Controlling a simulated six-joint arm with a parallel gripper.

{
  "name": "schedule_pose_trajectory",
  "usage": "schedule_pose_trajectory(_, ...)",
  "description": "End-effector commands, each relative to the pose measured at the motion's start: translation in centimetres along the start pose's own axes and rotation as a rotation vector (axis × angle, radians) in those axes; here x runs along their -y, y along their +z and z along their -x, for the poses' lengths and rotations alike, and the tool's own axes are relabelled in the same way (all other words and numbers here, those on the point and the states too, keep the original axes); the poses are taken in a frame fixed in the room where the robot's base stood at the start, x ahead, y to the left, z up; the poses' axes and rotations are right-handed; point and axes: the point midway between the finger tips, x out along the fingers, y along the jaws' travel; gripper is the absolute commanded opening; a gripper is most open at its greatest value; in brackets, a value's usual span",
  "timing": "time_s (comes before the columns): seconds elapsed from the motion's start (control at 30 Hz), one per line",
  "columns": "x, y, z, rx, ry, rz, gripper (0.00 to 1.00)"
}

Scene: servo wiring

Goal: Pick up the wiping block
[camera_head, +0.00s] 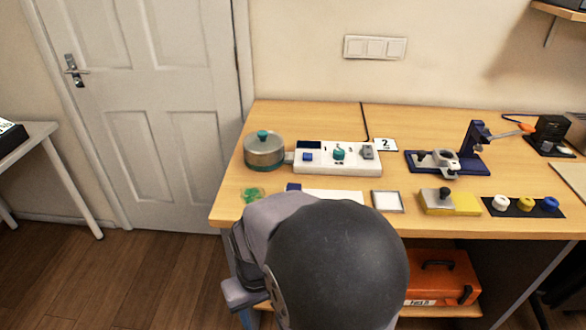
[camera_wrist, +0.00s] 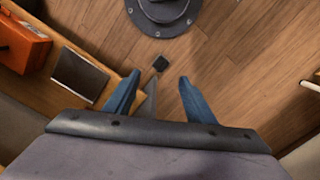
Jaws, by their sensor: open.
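I cannot tell for certain which thing is the wiping block. A likely one is the grey block with a dark knob (camera_head: 437,199), near the bench's front edge in the head view, beside or on a yellow piece (camera_head: 466,203). My gripper (camera_wrist: 159,75) shows in the wrist view, its two blue fingers apart with nothing held between them. It faces the wooden floor and a shelf, and no wiping block shows there. In the head view my own arm hides the gripper and part of the bench's front edge.
On the wooden bench (camera_head: 235,205) stand a pot (camera_head: 264,152), a white panel (camera_head: 318,169), a blue stand (camera_head: 470,145), a framed white pad (camera_head: 387,202) and a black strip (camera_head: 524,209) with coloured knobs. An orange toolbox (camera_head: 440,274) sits on a lower shelf.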

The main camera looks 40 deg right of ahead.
Motion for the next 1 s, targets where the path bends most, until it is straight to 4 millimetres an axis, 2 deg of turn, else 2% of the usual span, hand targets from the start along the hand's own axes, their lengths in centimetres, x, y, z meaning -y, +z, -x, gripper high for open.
schedule_pose_trajectory(0.03, -0.7, -0.2, 3.1, 0.000, 0.000, -0.028, 0.50)
schedule_pose_trajectory(0.37, -5.7, -3.0, 13.6, -0.046, 0.025, -0.164, 0.50)
schedule_pose_trajectory(0.47, -7.8, -4.7, 17.0, -0.084, 0.046, -0.210, 0.50)
schedule_pose_trajectory(0.57, -10.5, -7.4, 20.5, -0.155, 0.080, -0.273, 0.50)
schedule_pose_trajectory(0.63, -12.4, -11.4, 21.6, -0.266, 0.118, -0.334, 0.50)
schedule_pose_trajectory(0.7, -13.4, -13.7, 23.2, -0.348, 0.133, -0.402, 0.50)
schedule_pose_trajectory(0.8, -13.9, -14.7, 23.9, -0.397, 0.130, -0.483, 0.50)
schedule_pose_trajectory(1.0, -14.0, -15.0, 24.0, -0.420, 0.107, -0.584, 0.50)
